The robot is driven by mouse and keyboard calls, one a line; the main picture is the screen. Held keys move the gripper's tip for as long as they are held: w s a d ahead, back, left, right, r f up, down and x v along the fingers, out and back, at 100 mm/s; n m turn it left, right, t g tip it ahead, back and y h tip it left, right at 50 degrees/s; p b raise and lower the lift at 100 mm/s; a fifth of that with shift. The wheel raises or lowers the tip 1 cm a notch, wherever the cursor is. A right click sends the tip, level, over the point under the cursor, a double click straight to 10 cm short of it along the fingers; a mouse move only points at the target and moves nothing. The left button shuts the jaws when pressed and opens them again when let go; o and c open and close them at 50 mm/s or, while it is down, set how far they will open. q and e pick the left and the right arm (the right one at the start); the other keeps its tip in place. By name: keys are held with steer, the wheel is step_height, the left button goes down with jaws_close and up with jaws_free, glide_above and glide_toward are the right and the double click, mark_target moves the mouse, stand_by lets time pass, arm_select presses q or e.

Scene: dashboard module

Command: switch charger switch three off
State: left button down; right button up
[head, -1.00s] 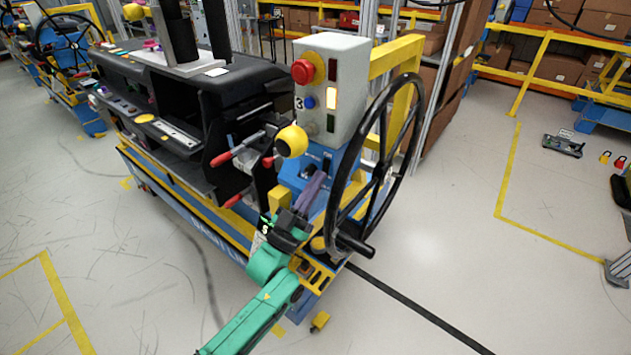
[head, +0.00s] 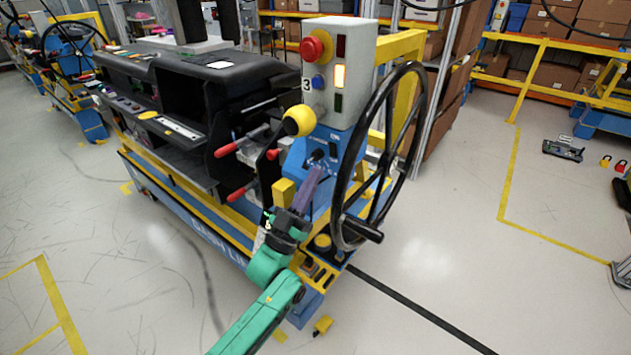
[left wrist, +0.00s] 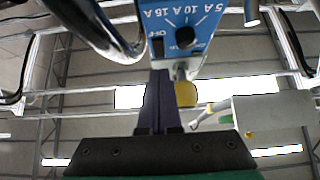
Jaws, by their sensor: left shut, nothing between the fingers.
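The blue charger panel (head: 325,146) sits on the cart below a grey box marked 3. It carries a small black rotary knob (head: 318,155) and a dark switch (head: 333,149). In the left wrist view the panel (left wrist: 208,17) appears inverted, with OFF, 5 A, 10 A and 15 A markings around the knob (left wrist: 186,37). A dark switch (left wrist: 157,46) lies beside it, near OFF. My left gripper (head: 316,172) is shut and empty, its purple fingers pointing up at the panel's lower part. In the wrist view its fingertips (left wrist: 160,76) are just short of the dark switch; contact cannot be told.
A large black handwheel (head: 377,155) stands close right of my left gripper. A yellow ball-topped lever (head: 299,121) and red-handled levers (head: 225,150) are to the left. The grey box (head: 336,72) has a red button (head: 315,47) and a lit lamp (head: 340,77). Floor on the right is mostly open.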

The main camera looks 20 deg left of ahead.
arm_select(q)
steer(key=s+a+f+b, duration=0.2)
steer(key=s+f+b, duration=0.1)
steer(key=f, duration=0.4)
steer(key=shift+s+f, duration=0.4)
steer(key=shift+s, duration=0.45)
arm_select(e)
step_height(320, 180, down, 4)
steer(key=shift+f, duration=0.1)
arm_select(q)
steer(key=shift+f, duration=0.15)
